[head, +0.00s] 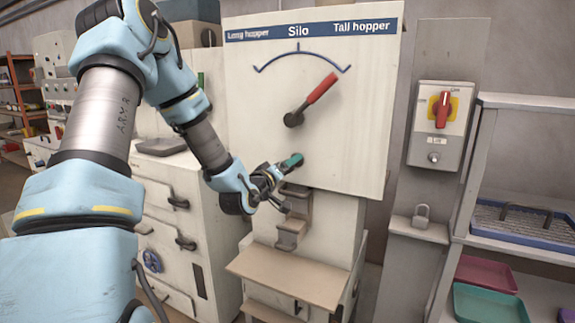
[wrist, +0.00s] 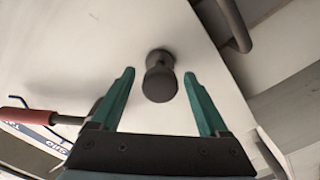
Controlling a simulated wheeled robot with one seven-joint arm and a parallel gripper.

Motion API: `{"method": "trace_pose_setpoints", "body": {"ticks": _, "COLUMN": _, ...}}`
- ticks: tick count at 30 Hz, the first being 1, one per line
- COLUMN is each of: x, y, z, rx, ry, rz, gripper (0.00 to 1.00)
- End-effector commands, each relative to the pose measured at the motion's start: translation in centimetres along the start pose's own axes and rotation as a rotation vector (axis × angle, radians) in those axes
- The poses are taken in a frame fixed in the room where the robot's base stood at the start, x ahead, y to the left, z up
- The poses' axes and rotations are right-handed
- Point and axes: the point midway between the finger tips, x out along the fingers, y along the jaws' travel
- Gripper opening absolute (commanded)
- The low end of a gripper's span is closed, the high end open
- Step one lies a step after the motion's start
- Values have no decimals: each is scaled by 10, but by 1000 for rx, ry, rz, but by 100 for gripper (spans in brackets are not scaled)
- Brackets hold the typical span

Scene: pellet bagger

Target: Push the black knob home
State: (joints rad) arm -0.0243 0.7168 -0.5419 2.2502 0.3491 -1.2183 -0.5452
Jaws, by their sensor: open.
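The black knob (wrist: 160,82) stands out from the pale panel on a short stem in the wrist view. It has a round dark head, with part of the stem visible between head and panel. My gripper (wrist: 159,74) is open, with one teal finger on each side of the knob and a visible gap to both. The knob is between the fingers in the picture, but I cannot tell how deep it sits between them. In the head view my gripper (head: 283,176) is at the lower part of the Silo panel (head: 245,110), and it hides the knob.
A red-handled lever (head: 318,91) on the panel points up right, toward the "Tall hopper" end of the arc. Below the gripper are a metal spout (head: 292,222) and a tan shelf (head: 290,276). A red rotary switch box (head: 440,118) is on the right.

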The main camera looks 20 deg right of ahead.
Motion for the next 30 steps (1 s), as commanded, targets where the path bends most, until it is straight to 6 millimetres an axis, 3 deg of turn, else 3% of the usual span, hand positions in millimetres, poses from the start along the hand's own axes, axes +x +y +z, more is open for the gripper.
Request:
{"method": "trace_pose_setpoints", "body": {"ticks": 7, "x": 0, "y": 0, "z": 0, "rx": 1, "ry": 0, "rz": 0, "gripper": 77}}
{"method": "trace_pose_setpoints", "body": {"ticks": 27, "x": 0, "y": 0, "z": 0, "rx": 1, "ry": 1, "rz": 0, "gripper": 2}}
{"method": "trace_pose_setpoints", "body": {"ticks": 30, "x": 0, "y": 0, "z": 0, "rx": 1, "ry": 1, "rz": 0, "gripper": 0}}
